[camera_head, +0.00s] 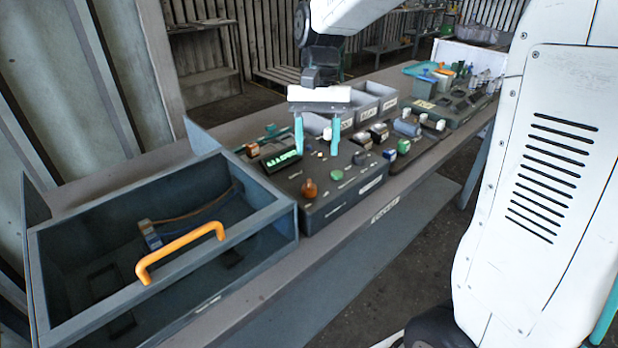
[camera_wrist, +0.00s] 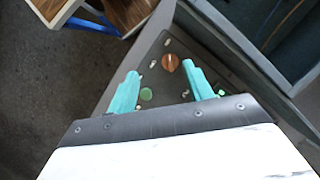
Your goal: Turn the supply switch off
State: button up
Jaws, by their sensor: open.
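A dark control panel (camera_head: 345,203) sits on the bench beside the grey housing. It carries an orange-brown rotary knob (camera_head: 309,189), a green button (camera_head: 337,174), a lit green display (camera_head: 283,160) and small pale fittings. I cannot read which of these is labelled the supply switch. My gripper (camera_head: 316,146) is open and empty, fingers pointing down above the panel. In the wrist view the knob (camera_wrist: 171,63) and the green button (camera_wrist: 146,94) show around the gap between the teal fingers of my gripper (camera_wrist: 163,72). Contact with the panel cannot be told.
The open grey housing with an orange handle (camera_head: 180,252) stands left of the panel. Grey bins (camera_head: 371,101) stand behind it. Several coloured small parts (camera_head: 404,146) lie to the right, and another equipment box (camera_head: 458,112) is farther along the bench. The bench's front strip (camera_head: 408,188) is clear.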

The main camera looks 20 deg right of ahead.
aim_at(309, 181)
jog(key=shift+m+g, duration=0.3)
jog(key=shift+m, duration=0.1)
jog(key=f, duration=0.3)
jog(key=a+f, duration=0.1)
jog(key=f, duration=0.5)
jog(key=shift+w+a+f, duration=0.2)
jog(key=shift+w, duration=0.15)
jog(key=c, duration=1)
